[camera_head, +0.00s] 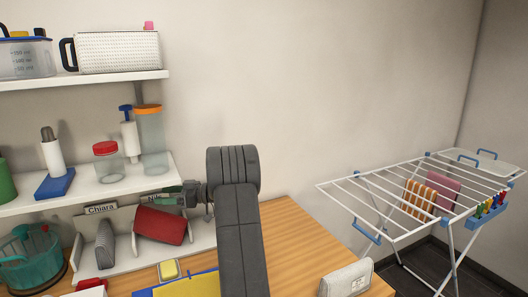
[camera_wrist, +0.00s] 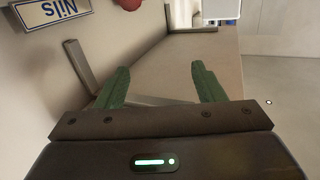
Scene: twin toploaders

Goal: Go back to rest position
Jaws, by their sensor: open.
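My gripper (camera_head: 165,198) points left in the head view, in front of the lower wall shelf and near the name labels. My dark grey arm reaches up over the wooden worktop to it. In the wrist view my gripper (camera_wrist: 160,75) shows two green fingers spread apart, with nothing held between them. A pale shelf surface (camera_wrist: 160,85) lies beyond the fingers. The "Nils" label (camera_wrist: 50,10) appears upside down at the upper left of the wrist view. In the head view, my gripper partly covers that label.
Wall shelves (camera_head: 110,190) hold jars and bottles at left. A red case (camera_head: 160,226) and a grey striped object (camera_head: 105,244) stand in the labelled rack. A light box (camera_head: 345,279) sits at the worktop's front right. A drying rack (camera_head: 385,190) stands at right. The wall above the worktop is bare.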

